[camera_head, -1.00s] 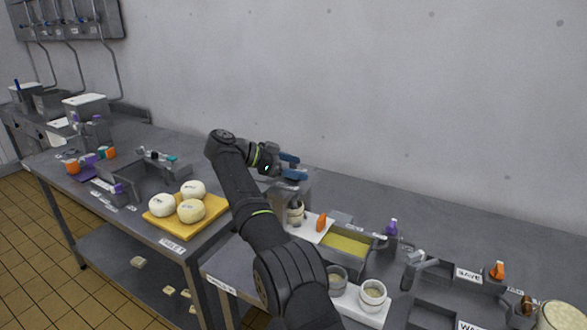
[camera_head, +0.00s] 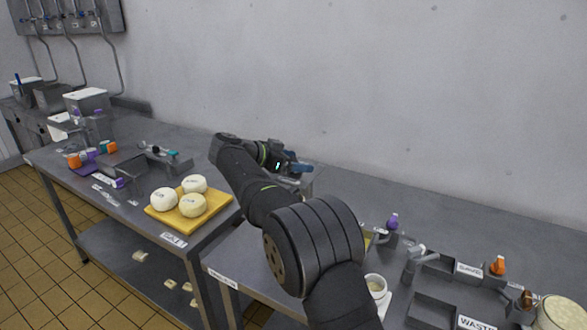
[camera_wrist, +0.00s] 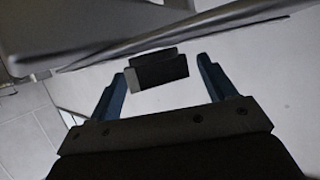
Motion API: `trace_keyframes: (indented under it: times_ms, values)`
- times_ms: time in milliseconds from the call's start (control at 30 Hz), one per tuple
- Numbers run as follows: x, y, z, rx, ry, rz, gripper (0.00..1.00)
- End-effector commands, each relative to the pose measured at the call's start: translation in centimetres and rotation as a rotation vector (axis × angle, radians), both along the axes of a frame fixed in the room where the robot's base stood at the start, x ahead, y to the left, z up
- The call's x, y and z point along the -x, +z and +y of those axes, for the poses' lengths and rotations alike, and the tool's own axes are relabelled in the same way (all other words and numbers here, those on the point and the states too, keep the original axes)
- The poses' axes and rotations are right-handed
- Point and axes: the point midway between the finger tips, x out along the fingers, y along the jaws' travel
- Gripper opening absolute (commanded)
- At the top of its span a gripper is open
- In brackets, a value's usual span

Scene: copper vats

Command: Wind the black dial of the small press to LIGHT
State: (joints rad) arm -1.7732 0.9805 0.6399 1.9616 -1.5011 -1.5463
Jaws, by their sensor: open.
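My gripper (camera_head: 295,163) is open, its blue fingers over the back of the near table in the head view. In the wrist view my gripper (camera_wrist: 163,72) has one finger on each side of a dark block (camera_wrist: 160,71), with a gap to both. This block may be the black dial; no marking such as LIGHT can be read on it. A grey metal body (camera_head: 303,182) stands just below the gripper in the head view, largely hidden by my arm. I cannot tell whether it is the small press.
Cheeses (camera_head: 192,204) sit on a yellow board (camera_head: 212,212) on the left table. A white cup (camera_head: 376,288), a purple-topped bottle (camera_head: 392,223) and a grey divided tray (camera_head: 436,312) stand right of my arm. The wall (camera_head: 420,100) is close behind the gripper.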

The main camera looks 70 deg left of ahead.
Motion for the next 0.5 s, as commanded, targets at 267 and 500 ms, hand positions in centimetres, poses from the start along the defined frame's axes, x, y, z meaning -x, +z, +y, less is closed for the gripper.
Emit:
trace_keyframes:
  times_ms: [267,500]
  values:
    - [-0.08,0.09,-0.14,0.000,0.181,0.000,0.76]
    - [-0.13,0.10,-0.16,0.000,0.363,-0.001,0.76]
